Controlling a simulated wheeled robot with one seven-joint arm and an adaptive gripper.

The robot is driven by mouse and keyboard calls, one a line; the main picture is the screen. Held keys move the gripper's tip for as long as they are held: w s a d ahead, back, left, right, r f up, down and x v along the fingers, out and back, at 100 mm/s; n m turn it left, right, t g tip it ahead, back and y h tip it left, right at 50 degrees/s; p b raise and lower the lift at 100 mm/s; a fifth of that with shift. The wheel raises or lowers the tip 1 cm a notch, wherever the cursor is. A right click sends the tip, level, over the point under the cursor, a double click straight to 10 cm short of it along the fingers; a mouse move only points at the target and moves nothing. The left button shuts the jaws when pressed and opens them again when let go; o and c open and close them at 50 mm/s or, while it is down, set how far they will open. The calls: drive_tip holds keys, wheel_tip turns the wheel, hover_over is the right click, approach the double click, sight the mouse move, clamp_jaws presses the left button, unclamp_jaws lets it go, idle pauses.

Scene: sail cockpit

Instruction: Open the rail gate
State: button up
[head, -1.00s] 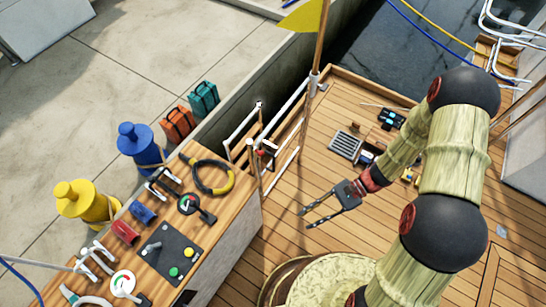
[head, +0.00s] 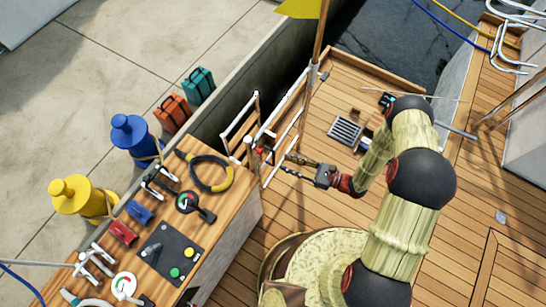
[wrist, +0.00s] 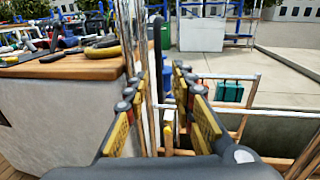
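The rail gate is among the white rails and wooden posts at the dock side. One framed section (head: 239,116) stands against the dock wall, and white rails (head: 289,112) run beside it; I cannot tell which part swings. A small red and dark fitting (head: 262,149) sits at the near post. My gripper (head: 286,164) is open, just right of this fitting, its fingers pointing left toward it. In the wrist view, the open fingers (wrist: 169,62) have posts between or beyond them, including a white and yellow upright (wrist: 168,128). Contact cannot be told.
A wooden-topped console (head: 225,212) with a coiled hose, levers and buttons stands left of my gripper. Blue (head: 130,136) and yellow (head: 75,195) bollards and two cases (head: 172,113) are on the dock. Deck planks right of the rails are mostly clear.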

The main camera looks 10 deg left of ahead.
sight(273, 159)
drive_tip(key=shift+w+a+b, duration=0.2)
drive_tip(key=shift+a+b, duration=0.05)
drive_tip(key=shift+a, duration=0.85)
drive_tip(key=shift+w+a+b, duration=0.2)
drive_tip(key=shift+a+b, duration=0.05)
drive_tip(key=shift+a, duration=0.9)
drive_tip(key=shift+w+a+b, duration=0.2)
drive_tip(key=shift+a+b, duration=0.05)
drive_tip(key=shift+a, duration=0.85)
drive_tip(key=shift+c, duration=0.3)
clamp_jaws()
